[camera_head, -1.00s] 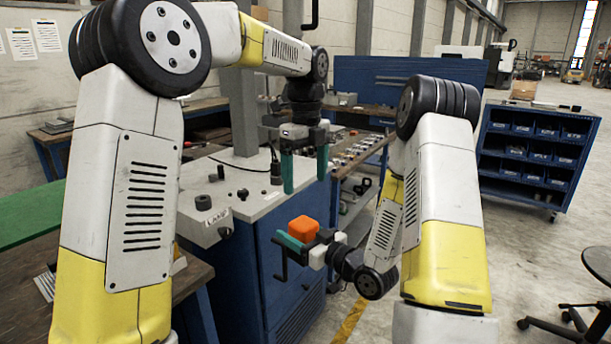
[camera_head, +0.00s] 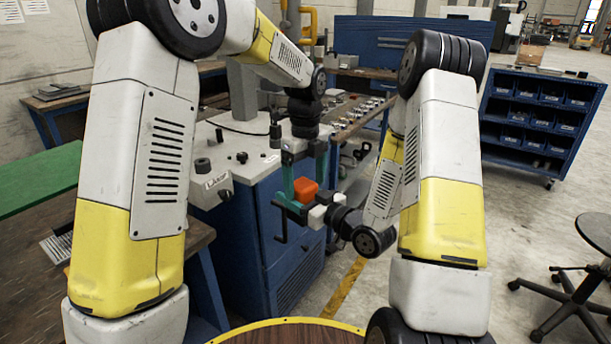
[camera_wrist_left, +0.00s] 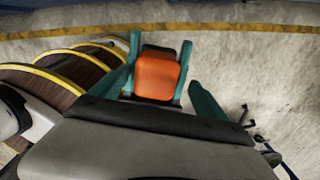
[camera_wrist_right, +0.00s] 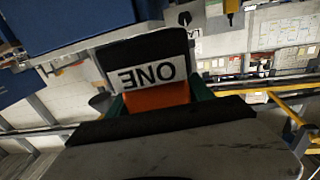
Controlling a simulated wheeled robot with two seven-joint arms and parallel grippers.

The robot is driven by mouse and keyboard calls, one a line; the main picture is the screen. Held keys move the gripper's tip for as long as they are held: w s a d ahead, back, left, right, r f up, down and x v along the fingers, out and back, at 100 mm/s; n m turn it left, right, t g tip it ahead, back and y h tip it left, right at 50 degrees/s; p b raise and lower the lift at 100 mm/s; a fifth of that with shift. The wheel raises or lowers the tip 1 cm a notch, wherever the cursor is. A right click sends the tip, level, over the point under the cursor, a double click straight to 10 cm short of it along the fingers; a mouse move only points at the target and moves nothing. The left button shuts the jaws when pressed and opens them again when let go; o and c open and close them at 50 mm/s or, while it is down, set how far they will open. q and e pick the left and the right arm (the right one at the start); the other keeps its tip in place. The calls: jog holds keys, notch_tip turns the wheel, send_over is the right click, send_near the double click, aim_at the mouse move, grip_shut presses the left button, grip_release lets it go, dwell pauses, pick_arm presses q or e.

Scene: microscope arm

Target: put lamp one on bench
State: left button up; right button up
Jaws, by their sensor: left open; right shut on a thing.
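Lamp one (camera_head: 304,189) is an orange block, held over the floor in front of the blue cabinet. In the right wrist view its orange part (camera_wrist_right: 157,98) sits below a black part with a white label reading "ONE". My right gripper (camera_head: 290,207) is shut on the lamp. My left gripper (camera_head: 306,176) is open, pointing down, with its teal fingers around or just above the lamp. In the left wrist view the orange lamp (camera_wrist_left: 157,75) lies between the teal fingers. I cannot tell whether the left fingers touch it.
A blue cabinet bench with a pale top (camera_head: 236,142) carries several black knobs and a box labelled "LAMP" (camera_head: 212,183). A wooden-topped table (camera_head: 200,236) is at lower left. A blue bin rack (camera_head: 536,120) and a black stool (camera_head: 597,232) stand right.

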pick_arm(q)
jog(key=shift+c, duration=0.4)
jog(key=c, duration=1.5)
pick_arm(e)
jog(key=shift+a, duration=0.1)
pick_arm(q)
jog(key=shift+d, duration=0.1)
jog(key=shift+c, duration=0.7)
pick_arm(e)
jog(key=o, duration=1.7)
jog(key=shift+s, duration=0.1)
jog(key=shift+c, duration=0.2)
jog(key=shift+o, duration=0.3)
